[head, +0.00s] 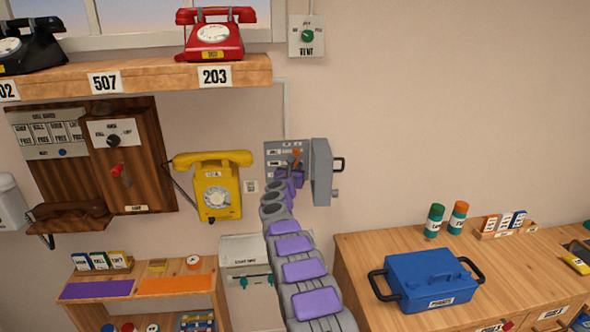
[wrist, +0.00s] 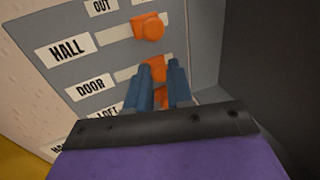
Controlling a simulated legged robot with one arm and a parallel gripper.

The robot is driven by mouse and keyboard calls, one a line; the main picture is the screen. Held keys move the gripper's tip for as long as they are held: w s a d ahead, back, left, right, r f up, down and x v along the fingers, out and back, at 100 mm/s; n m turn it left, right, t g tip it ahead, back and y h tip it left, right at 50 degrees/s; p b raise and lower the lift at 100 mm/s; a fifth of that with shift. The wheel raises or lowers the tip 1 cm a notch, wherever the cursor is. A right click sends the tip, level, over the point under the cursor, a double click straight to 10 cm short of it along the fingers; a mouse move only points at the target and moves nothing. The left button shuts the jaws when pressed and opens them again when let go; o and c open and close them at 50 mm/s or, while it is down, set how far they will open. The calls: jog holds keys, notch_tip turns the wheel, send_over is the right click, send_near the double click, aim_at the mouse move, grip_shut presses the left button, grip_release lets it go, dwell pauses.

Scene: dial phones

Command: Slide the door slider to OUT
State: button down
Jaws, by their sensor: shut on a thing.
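The grey slider panel (head: 273,148) is on the wall inside a box with its door (head: 322,172) swung open to the right. In the wrist view, the door slider (wrist: 157,68) is an orange knob in the row marked DOOR (wrist: 90,84). Its pale slot shows to the knob's left. The OUT label (wrist: 102,5) is at the top, above the slots' left part. My gripper (wrist: 165,72) has its two blue fingers closed on the door slider, one on each side. My gripper (head: 297,167) also shows at the panel in the head view. The fingers partly hide the knob.
The hall slider's orange knob (wrist: 149,28) sits just above my fingers. The LOFT row (wrist: 107,112) below is partly hidden by my gripper. A yellow phone (head: 216,190) hangs left of the panel. A wooden counter (head: 360,250) with a blue case (head: 430,278) stands lower right.

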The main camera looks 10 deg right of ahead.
jog(key=shift+a, duration=0.1)
jog(key=a+p, duration=0.1)
jog(key=a, duration=0.2)
jog(key=c, duration=1.4)
grip_release()
jog(key=o, duration=0.4)
jog(key=shift+a, duration=0.2)
jog(key=shift+c, duration=0.2)
jog(key=shift+s+d, duration=0.1)
